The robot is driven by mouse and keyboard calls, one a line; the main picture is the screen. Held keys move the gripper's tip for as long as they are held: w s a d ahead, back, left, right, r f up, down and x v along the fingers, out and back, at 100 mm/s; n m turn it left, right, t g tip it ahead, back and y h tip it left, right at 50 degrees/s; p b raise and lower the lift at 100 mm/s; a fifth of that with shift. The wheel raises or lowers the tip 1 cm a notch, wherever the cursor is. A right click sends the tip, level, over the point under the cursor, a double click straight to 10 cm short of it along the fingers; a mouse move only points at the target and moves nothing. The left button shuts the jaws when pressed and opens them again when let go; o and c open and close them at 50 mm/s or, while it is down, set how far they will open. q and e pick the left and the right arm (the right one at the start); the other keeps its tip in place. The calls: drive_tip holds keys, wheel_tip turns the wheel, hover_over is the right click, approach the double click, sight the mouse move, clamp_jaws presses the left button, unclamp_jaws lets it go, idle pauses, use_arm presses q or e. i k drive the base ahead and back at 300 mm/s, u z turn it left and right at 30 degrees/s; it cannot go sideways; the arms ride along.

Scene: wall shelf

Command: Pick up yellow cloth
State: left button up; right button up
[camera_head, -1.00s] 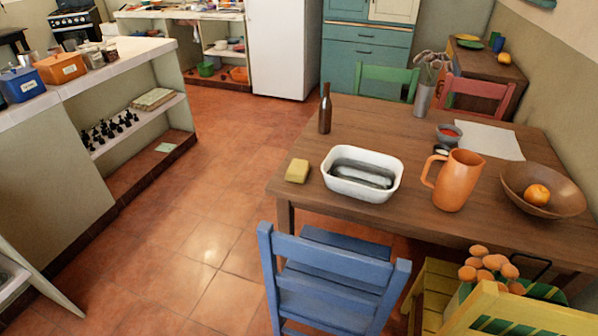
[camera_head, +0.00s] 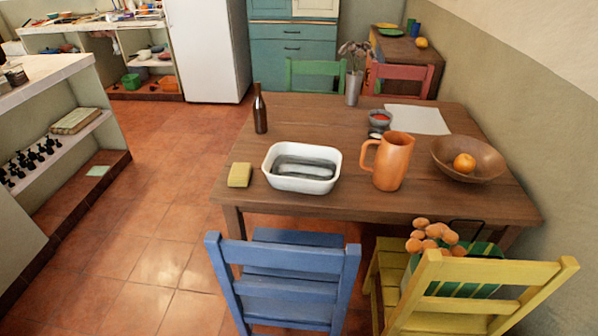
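A small folded yellow cloth (camera_head: 239,175) lies on the brown wooden table (camera_head: 330,120), near its left front corner. It sits just left of a white tub (camera_head: 302,184) that holds something grey, perhaps fish. Neither of my grippers shows in the head view, so I cannot see where they are relative to the cloth.
A blue chair (camera_head: 285,285) and a yellow chair (camera_head: 465,295) stand at the table's front. A brown bottle (camera_head: 260,110), an orange jug (camera_head: 392,162) and a wooden bowl (camera_head: 480,168) stand on the table. The tiled floor (camera_head: 160,215) left of the table is clear.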

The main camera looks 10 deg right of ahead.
sight(240, 173)
drive_tip(key=u, duration=1.9)
drive_tip(key=i, duration=1.4)
drive_tip(key=z, duration=2.4)
